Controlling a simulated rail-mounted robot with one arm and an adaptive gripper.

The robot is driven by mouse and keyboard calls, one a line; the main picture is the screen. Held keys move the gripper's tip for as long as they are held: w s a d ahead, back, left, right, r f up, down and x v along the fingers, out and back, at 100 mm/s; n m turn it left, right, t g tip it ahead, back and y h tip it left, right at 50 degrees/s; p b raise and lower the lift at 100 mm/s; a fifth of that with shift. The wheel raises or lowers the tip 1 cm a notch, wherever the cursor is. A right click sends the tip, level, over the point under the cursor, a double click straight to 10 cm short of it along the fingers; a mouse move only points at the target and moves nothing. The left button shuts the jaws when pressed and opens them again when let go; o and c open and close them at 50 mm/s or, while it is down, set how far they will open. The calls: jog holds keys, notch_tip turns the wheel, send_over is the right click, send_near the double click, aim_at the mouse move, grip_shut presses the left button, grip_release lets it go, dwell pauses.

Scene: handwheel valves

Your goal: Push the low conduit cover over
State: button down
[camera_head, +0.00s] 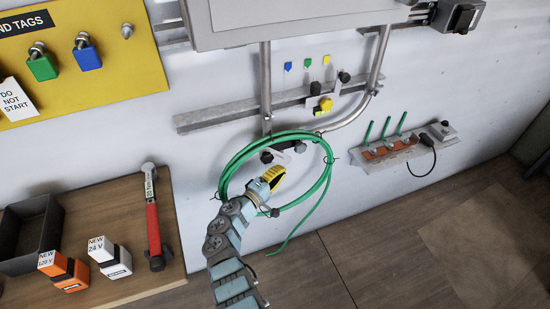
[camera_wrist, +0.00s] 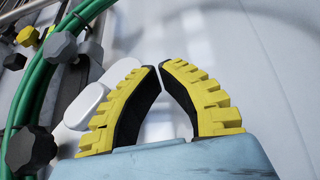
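My gripper (camera_head: 274,175) is in front of the hanging green cable coil in the head view. In the wrist view my gripper (camera_wrist: 159,66) has its yellow-backed fingers curved together, tips almost meeting, with nothing between them. A pale rounded plate (camera_wrist: 86,104), which looks like the low conduit cover, lies beside and partly behind the left finger. Dark knobs (camera_wrist: 30,149) stand near it. In the head view the low fitting with dark knobs (camera_head: 268,157) sits behind the coil, partly hidden. I cannot tell whether my fingers touch the cover.
The green cable coil (camera_head: 326,170) hangs around this area, its loose end trailing downward. Above are a metal rail (camera_head: 215,119) and a yellow knob (camera_head: 326,103). A wooden bench (camera_head: 105,205) with a red-handled tool (camera_head: 153,222) stands left. The wall to the coil's lower right is bare.

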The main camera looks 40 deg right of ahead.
notch_tip(320, 180, up, 6)
jog(key=s+d+p, duration=0.1)
jog(key=d+p, duration=0.1)
jog(key=p, duration=0.2)
jog(key=shift+d, duration=0.4)
dwell(2.1)
jog(key=shift+f, duration=0.15)
jog(key=shift+w+a+f+b, duration=0.25)
jog(key=shift+a+f+b, duration=0.45)
jog(key=shift+b, duration=0.15)
jog(key=shift+w+a+f+b, duration=0.25)
jog(key=shift+a+f+b, duration=0.4)
jog(key=shift+b, duration=0.2)
jog(key=shift+a, duration=0.1)
jog(key=s+a, duration=0.1)
jog(key=a, duration=1)
jog(key=shift+s+a+f, duration=0.35)
